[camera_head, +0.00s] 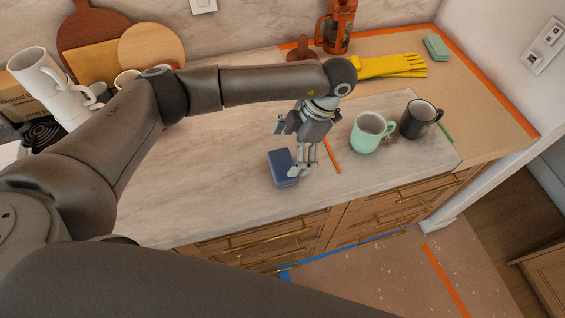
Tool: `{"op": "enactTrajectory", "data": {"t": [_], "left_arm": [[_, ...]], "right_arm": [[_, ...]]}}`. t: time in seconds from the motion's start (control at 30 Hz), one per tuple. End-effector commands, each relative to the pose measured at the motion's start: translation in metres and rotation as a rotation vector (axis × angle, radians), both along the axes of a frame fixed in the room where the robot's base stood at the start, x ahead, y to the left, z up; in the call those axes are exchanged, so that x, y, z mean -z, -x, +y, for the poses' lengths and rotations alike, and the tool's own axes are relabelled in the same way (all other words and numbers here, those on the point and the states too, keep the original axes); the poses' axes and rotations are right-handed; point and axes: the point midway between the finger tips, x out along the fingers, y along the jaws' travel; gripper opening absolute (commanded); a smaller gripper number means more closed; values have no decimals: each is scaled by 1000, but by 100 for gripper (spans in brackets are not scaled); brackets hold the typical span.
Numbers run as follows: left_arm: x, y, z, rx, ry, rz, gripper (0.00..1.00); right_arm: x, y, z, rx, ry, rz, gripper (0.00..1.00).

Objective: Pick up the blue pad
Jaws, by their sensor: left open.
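The blue pad (281,168) is a small dark blue block lying on the marble counter, near its front edge. My left gripper (294,152) is open above and beside the pad, with one finger to the right of the pad and the other further up and left. The lower finger overlaps the pad's right edge in this view; I cannot tell whether it touches. My right gripper is not in view.
A mint mug (366,134) and a black mug (417,121) stand to the right on the counter (220,190). An orange pencil-like stick (332,156) lies near the gripper. Yellow gloves (395,66) and a coffee press (336,25) are behind. White cups (42,75) stack at left.

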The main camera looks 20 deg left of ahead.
Motion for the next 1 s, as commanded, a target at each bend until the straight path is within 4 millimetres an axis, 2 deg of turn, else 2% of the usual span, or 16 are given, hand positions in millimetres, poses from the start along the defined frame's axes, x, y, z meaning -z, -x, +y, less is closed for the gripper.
{"op": "enactTrajectory", "data": {"t": [0.1, 0.23, 0.4, 0.63, 0.9, 1.0], "left_arm": [[8, 7, 5, -2, -2, 6, 100], [23, 12, 11, -4, -1, 5, 100], [41, 15, 15, -1, -1, 4, 100], [44, 15, 15, -1, 0, 2, 100], [43, 15, 15, -1, 0, 2, 68], [43, 15, 15, -1, 1, 2, 68]], "right_arm": [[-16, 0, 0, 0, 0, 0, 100], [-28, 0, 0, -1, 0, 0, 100], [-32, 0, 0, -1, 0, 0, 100], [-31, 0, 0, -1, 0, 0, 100], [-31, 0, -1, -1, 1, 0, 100], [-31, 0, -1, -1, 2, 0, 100]]}}
